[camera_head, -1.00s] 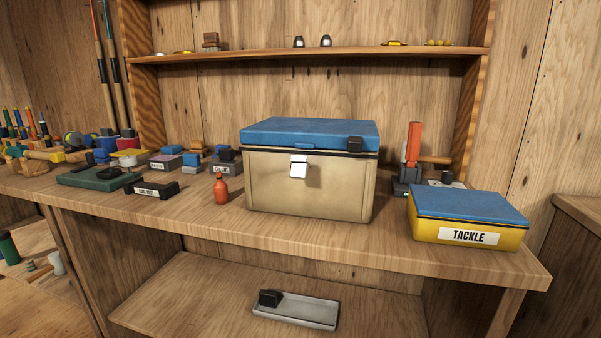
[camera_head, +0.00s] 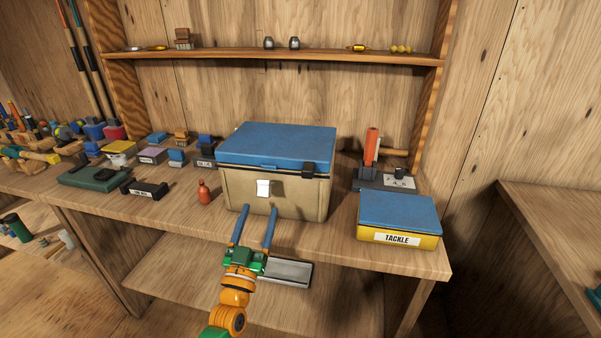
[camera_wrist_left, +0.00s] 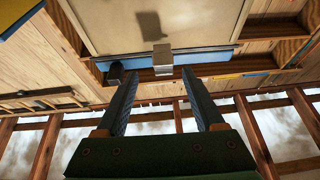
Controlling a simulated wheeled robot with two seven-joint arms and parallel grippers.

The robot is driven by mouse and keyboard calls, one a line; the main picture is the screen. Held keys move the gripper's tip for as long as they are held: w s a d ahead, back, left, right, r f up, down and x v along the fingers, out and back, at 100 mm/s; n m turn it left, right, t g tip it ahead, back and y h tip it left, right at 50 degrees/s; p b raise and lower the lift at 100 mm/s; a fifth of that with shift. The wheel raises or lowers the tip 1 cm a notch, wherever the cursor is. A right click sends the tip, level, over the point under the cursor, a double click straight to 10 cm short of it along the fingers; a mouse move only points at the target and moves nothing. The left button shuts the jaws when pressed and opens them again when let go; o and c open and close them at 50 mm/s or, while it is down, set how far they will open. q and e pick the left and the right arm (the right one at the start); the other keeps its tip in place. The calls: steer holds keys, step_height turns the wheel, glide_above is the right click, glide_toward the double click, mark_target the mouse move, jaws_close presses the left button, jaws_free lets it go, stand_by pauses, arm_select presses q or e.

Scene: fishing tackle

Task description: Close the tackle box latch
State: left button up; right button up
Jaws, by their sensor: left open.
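A beige box with a blue lid (camera_head: 277,145) stands on the workbench, its lid down. A white latch plate (camera_head: 263,188) is on its front; in the left wrist view the latch (camera_wrist_left: 162,56) shows as a pale metal flap by the blue lid edge. Whether it is fastened I cannot tell. In the left wrist view, the latch lies ahead between the fingertips. My right gripper is not in view.
A yellow box labelled TACKLE (camera_head: 398,239) with a blue lid stands to the right. A grey tray (camera_head: 288,272) lies on the lower shelf. The bench front edge is below the box.

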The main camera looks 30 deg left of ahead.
mark_target(263, 197)
arm_select(q)
steer(key=x, duration=0.6)
steer(key=shift+a, duration=0.4)
steer(key=shift+w+r, duration=0.1)
steer(key=shift+w, duration=0.3)
steer(key=shift+s, duration=0.1)
steer(key=shift+c, duration=0.2)
jaws_close()
